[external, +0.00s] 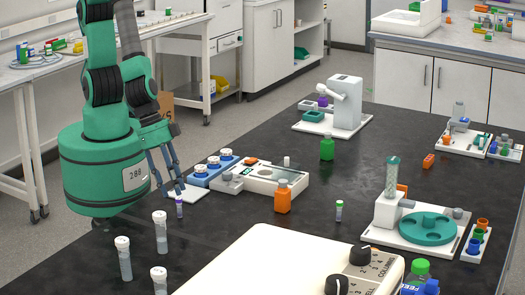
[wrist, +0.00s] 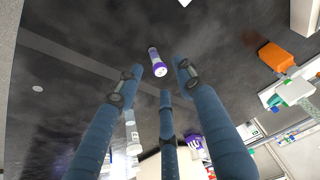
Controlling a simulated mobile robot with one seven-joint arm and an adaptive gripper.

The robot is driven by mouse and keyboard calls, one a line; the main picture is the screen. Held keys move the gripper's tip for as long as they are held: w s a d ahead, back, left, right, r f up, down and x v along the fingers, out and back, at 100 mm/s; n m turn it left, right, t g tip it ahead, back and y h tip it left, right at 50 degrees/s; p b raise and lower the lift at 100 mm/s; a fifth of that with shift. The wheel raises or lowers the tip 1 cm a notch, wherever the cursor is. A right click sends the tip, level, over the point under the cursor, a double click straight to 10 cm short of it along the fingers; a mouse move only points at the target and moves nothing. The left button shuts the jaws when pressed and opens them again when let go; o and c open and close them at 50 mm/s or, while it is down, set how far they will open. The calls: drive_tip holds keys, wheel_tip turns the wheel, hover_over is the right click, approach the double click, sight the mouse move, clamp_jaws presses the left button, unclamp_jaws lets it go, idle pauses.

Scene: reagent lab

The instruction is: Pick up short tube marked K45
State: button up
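A short tube (external: 179,207) with a purple band stands on the black bench, just below and right of my gripper (external: 168,190) in the external view. In the wrist view the short tube (wrist: 155,60) shows a clear body and a purple-and-white end, just beyond the fingertips of my gripper (wrist: 159,78). The fingers are spread, with nothing held between them. I cannot read K45 on either tube.
Several tall white-capped tubes (external: 160,232) stand at the front left. A blue rack (external: 208,172) and a white device (external: 260,180) lie right of my gripper. A large white knobbed machine (external: 270,265) fills the front.

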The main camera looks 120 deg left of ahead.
sight(179, 199)
drive_tip(key=shift+b+x, duration=1.1)
drive_tip(key=shift+x, duration=1.5)
drive_tip(key=c, duration=0.7)
